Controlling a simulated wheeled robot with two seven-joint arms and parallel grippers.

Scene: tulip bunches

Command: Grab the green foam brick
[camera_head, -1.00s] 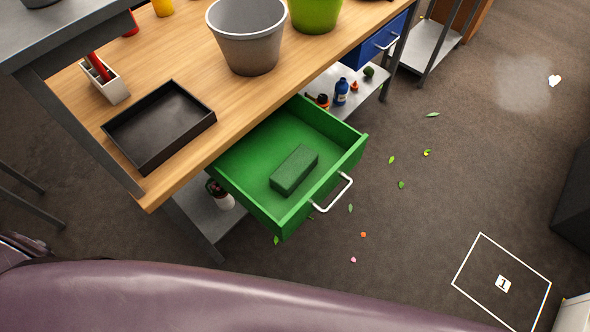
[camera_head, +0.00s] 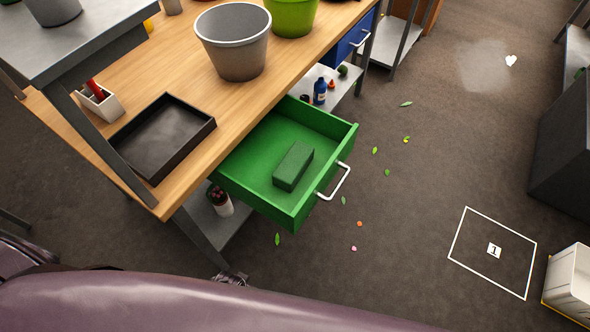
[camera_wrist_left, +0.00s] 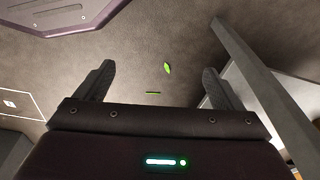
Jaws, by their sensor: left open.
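The green foam brick (camera_head: 293,166) lies on the floor of an open green drawer (camera_head: 328,172) in the head view. The drawer is pulled out from under the wooden workbench and has a white handle (camera_head: 335,182) on its front. My left gripper (camera_wrist_left: 155,88) is open and empty in the left wrist view, above the grey floor. Only a small dark part of it seems to show in the head view, low beside a bench leg and well apart from the brick. The brick is not in the wrist view. My right gripper is not in view.
A black tray (camera_head: 163,138), a grey pot (camera_head: 234,45) and a green pot (camera_head: 291,15) stand on the workbench (camera_head: 190,60). A metal bench leg (camera_wrist_left: 262,82) is close to my left gripper.

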